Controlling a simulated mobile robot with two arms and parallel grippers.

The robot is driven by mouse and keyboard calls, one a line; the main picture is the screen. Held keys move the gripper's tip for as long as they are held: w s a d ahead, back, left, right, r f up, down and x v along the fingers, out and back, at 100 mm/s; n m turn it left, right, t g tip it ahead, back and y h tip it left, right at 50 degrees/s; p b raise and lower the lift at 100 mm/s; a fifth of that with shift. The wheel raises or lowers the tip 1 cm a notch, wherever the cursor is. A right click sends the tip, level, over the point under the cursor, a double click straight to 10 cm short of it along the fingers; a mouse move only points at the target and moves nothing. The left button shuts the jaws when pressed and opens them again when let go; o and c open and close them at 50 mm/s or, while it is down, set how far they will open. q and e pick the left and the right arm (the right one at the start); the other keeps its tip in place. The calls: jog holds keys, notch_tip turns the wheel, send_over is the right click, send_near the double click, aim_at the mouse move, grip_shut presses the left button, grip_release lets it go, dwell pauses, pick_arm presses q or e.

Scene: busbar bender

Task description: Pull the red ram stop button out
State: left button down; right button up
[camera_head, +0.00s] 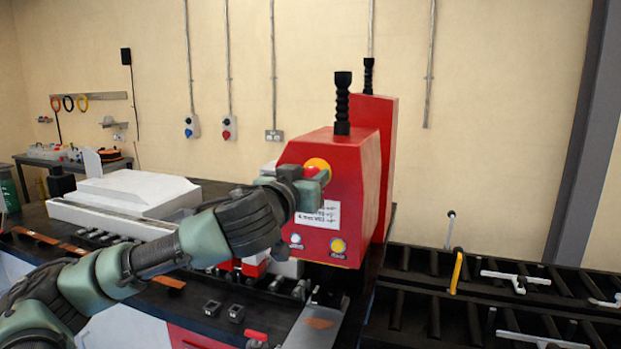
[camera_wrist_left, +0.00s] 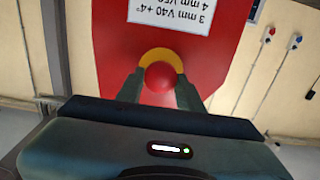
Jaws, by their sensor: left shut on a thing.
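The red ram stop button (camera_wrist_left: 159,77) sits on a yellow ring on the red face of the bender. In the left wrist view it is a round red knob between my two fingers. My left gripper (camera_wrist_left: 160,90) is shut on the button, one finger on each side. In the head view my left arm comes in from the left and the gripper (camera_head: 318,178) is at the button's yellow surround (camera_head: 316,164); the knob itself is mostly hidden there by the gripper. My right gripper is not in view.
The red bender housing (camera_head: 345,160) carries a white label (camera_head: 322,214), a white button (camera_head: 296,239) and a yellow button (camera_head: 338,245) below. Black roller tables (camera_head: 480,300) lie to the right. A white machine cover (camera_head: 135,190) stands to the left.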

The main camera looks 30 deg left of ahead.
pick_arm(q)
jog(key=shift+s+d+f+b, duration=0.15)
jog(key=shift+s+b, duration=0.15)
jog(key=shift+s, duration=0.05)
jog(key=c, duration=1.1)
grip_release()
jog(key=shift+o, duration=0.9)
jog(key=shift+s, duration=0.25)
